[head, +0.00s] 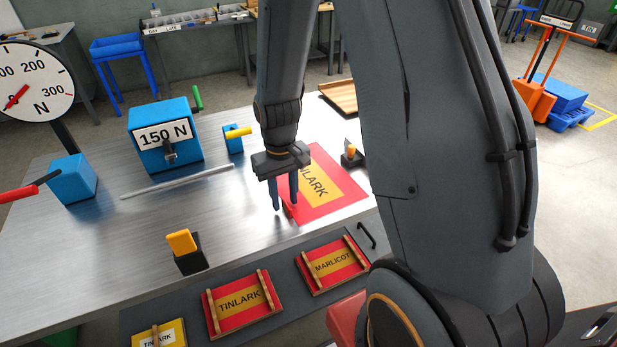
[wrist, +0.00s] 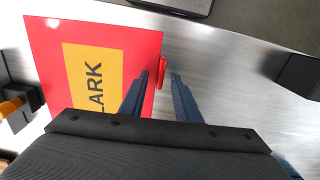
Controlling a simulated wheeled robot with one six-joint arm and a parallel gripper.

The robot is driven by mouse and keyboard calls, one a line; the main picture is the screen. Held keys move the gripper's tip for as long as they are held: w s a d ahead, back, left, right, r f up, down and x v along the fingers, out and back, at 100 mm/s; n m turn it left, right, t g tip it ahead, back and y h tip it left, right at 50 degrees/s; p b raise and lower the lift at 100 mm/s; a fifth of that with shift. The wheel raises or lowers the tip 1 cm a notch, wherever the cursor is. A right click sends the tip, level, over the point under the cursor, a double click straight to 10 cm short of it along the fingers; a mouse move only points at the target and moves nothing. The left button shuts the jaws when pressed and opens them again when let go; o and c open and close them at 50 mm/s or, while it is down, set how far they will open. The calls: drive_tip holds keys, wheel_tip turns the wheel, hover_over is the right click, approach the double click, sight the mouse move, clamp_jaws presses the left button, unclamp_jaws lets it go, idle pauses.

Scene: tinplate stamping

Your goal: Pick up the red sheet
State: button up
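The red sheet (head: 328,188) lies flat on the metal table, with a yellow panel lettered "TINLARK", its first letters hidden behind my gripper. In the wrist view the red sheet (wrist: 92,80) fills the left side, and "LARK" is readable. A small red tab (wrist: 161,72) stands at its right edge. My gripper (head: 286,205) points down at the sheet's near left edge. In the wrist view my gripper (wrist: 160,78) has its two fingers apart, one on each side of the tab; whether they touch it I cannot tell.
Blue 150 N box (head: 165,135) and metal rod (head: 178,182) are left. Framed signs (head: 240,303) line a lower shelf. Table middle is clear.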

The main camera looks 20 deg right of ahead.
drive_tip(key=shift+f, duration=0.35)
clamp_jaws()
